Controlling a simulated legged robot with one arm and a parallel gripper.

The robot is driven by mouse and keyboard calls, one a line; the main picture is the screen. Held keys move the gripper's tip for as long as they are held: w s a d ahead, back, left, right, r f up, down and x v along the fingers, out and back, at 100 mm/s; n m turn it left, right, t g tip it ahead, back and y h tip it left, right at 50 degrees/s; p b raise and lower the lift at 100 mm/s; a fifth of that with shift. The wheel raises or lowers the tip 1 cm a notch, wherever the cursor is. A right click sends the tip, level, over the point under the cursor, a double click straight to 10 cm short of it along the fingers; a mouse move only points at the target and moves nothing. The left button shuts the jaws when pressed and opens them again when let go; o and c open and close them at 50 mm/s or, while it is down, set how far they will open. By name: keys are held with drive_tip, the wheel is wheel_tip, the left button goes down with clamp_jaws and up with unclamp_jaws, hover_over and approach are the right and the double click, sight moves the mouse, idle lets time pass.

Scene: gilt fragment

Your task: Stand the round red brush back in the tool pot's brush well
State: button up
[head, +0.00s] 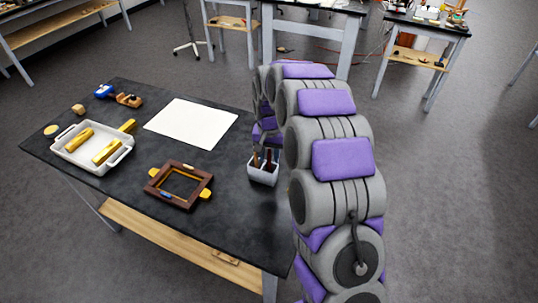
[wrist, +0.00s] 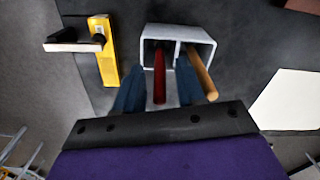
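The pale tool pot (head: 263,176) stands at the right side of the dark table. The wrist view shows its rim (wrist: 180,32) and divider. The round red brush (wrist: 159,78) has its red handle in the pot's left well in the wrist view, its lower end hidden inside. A tool with a light wooden handle (wrist: 203,76) leans in the right well. My gripper (wrist: 159,72) is open, one blue finger on each side of the red handle, with gaps showing. In the head view the gripper is mostly hidden by my arm and the pot.
A wooden frame (head: 180,185), white sheet (head: 191,124) and white tray (head: 70,155) with gold pieces lie left of the pot. A blue-and-wood tool (head: 118,95) is at the back. In the wrist view, a yellow piece (wrist: 104,60) with a black part sits near the table edge.

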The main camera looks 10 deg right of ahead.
wheel_tip(320, 180, up, 11)
drive_tip(key=shift+r+p, duration=0.15)
drive_tip(key=shift+p, duration=1)
drive_tip(key=shift+r, duration=0.3)
drive_tip(key=shift+s+r, duration=0.1)
drive_tip(key=shift+s, duration=0.1)
drive_tip(key=s+r+n+g, duration=0.1)
drive_tip(key=s+n, duration=0.3)
drive_tip(key=s, duration=3.8)
drive_tip(key=shift+r+g, duration=0.4)
drive_tip(key=shift+r, duration=0.3)
